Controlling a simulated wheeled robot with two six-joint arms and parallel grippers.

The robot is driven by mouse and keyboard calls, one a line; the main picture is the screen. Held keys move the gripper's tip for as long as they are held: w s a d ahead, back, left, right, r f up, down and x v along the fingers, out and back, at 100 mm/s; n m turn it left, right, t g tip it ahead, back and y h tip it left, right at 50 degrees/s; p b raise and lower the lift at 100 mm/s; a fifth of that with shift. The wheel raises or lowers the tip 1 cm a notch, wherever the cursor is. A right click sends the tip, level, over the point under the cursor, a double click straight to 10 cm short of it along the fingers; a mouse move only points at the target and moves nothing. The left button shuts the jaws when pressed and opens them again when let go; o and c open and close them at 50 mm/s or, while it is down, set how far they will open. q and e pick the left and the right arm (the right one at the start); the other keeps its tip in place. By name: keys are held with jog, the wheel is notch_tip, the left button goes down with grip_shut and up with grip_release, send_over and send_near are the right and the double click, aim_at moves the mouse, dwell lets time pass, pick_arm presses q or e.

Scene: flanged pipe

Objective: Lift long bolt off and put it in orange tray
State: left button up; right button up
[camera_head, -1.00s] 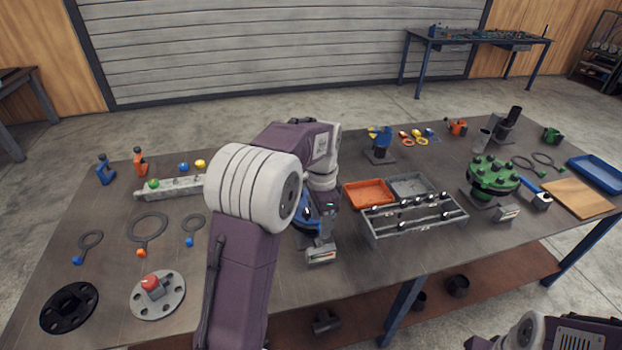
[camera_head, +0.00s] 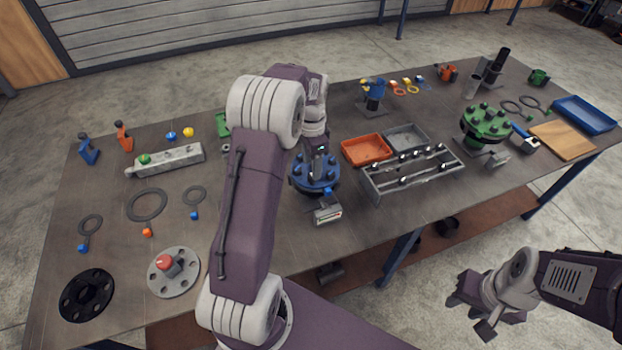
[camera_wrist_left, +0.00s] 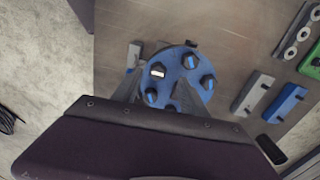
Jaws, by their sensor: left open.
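The blue flange (camera_head: 314,178) stands on the table below my left gripper, with several blue bolts around its top. It also shows in the left wrist view (camera_wrist_left: 180,72). One bolt (camera_wrist_left: 157,70) there has a bright top face; I cannot tell for sure which bolt is the long one. My left gripper (camera_head: 318,152) is open, just above the flange, its fingers on both sides of the bolts. It holds nothing that I can see. The orange tray (camera_head: 366,150) lies right of the flange and looks empty. My right gripper (camera_head: 473,313) hangs off the table's front edge, open and empty.
A grey tray (camera_head: 405,138) adjoins the orange tray. A grey rack (camera_head: 412,178) with several bolts stands in front of both. A small device with a display (camera_head: 327,211) stands before the blue flange. A green flange (camera_head: 486,122) is further right.

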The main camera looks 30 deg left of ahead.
aim_at(312, 184)
pick_arm(q)
jog(key=shift+f, duration=0.3)
jog(key=f, duration=0.2)
jog(key=f+p, duration=0.1)
jog(key=shift+s+d+f, duration=0.2)
jog(key=shift+d+f, duration=0.15)
jog(key=shift+f, duration=0.05)
jog(key=shift+a+f, duration=0.1)
jog(key=shift+f, duration=0.15)
jog(key=shift+w+a+f, duration=0.1)
jog(key=shift+a, duration=0.05)
grip_shut()
